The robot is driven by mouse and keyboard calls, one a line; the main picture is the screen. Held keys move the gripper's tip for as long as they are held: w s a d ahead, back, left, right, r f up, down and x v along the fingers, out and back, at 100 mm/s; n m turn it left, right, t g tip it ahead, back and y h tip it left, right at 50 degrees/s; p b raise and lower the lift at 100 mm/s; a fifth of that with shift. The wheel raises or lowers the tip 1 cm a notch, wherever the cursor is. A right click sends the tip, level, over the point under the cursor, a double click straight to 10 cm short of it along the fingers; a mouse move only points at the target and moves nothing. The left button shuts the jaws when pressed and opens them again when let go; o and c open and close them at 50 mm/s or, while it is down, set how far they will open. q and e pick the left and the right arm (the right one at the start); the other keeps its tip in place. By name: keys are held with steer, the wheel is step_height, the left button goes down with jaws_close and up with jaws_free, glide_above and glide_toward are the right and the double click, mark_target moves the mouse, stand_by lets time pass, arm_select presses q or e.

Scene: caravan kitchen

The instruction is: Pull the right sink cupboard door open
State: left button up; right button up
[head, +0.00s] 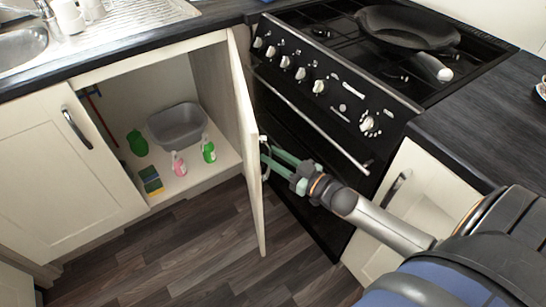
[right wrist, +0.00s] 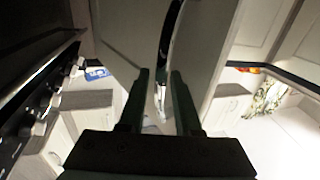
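The right sink cupboard door (head: 243,135) stands wide open, swung out from the cabinet towards the oven front. Its handle (head: 265,172) is on the outer face, near the free edge. My right gripper (head: 265,155) reaches in from the right at the handle. In the right wrist view the two dark fingers (right wrist: 160,95) are apart, with the door (right wrist: 120,32) ahead and the dark, curved handle (right wrist: 170,30) running down towards the gap between them. Contact with the handle cannot be made out. My left gripper is not in view.
The open cupboard holds a grey basin (head: 178,126), a green bottle (head: 137,143), two spray bottles (head: 179,165) and sponges (head: 151,181). The black oven (head: 305,135) stands close to the right of the door. The left door (head: 60,175) is shut. Floor (head: 200,245) in front is clear.

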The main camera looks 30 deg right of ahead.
steer(key=shift+o, duration=0.2)
steer(key=shift+s+a, duration=0.1)
steer(key=shift+s, duration=0.3)
steer(key=p+v, duration=0.1)
steer(key=v, duration=1.1)
steer(key=shift+p, duration=0.4)
steer(key=shift+w, duration=0.1)
